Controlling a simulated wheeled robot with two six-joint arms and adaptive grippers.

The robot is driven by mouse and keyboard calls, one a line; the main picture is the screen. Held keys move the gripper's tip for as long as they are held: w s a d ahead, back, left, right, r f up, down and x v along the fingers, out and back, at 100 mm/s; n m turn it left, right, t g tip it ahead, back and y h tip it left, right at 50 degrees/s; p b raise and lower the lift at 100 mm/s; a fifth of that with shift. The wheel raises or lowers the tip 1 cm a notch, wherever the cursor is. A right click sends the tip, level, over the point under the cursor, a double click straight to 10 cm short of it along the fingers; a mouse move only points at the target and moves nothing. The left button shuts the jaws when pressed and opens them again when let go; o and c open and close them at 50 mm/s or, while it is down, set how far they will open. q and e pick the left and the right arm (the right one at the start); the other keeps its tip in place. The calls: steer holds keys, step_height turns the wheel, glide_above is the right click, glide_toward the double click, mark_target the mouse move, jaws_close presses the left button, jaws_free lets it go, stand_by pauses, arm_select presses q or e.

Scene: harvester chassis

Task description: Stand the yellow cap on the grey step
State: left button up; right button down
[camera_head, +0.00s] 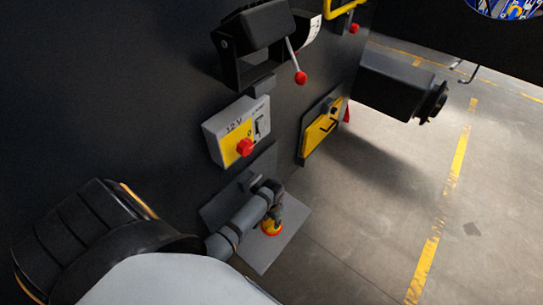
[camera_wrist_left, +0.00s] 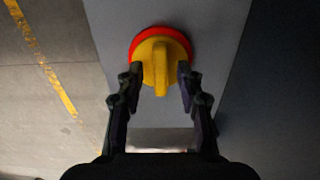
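The yellow cap (camera_wrist_left: 160,60) has a raised grip bar and a red rim. In the head view the cap (camera_head: 271,226) shows small and partly covered by my left gripper (camera_head: 274,204), over the grey step (camera_head: 265,254). In the left wrist view the two fingers of my left gripper (camera_wrist_left: 160,77) lie against either side of the cap, closed in to its width. The grey step (camera_wrist_left: 110,25) shows behind the cap there. I cannot tell whether the cap touches the step. My right gripper is not in view.
Above the step, the dark wall carries a grey-and-yellow 12 V switch box (camera_head: 225,135) with a red knob. A yellow panel (camera_head: 320,130), a red-tipped lever (camera_head: 299,76) and a black box (camera_head: 395,85) sit nearby. Open floor (camera_head: 370,230) lies to the right.

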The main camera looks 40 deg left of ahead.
mark_target(272, 222)
arm_select(q)
step_height(272, 222, up, 12)
steer(key=p, duration=0.1)
steer(key=shift+r, duration=0.1)
stand_by(0.5)
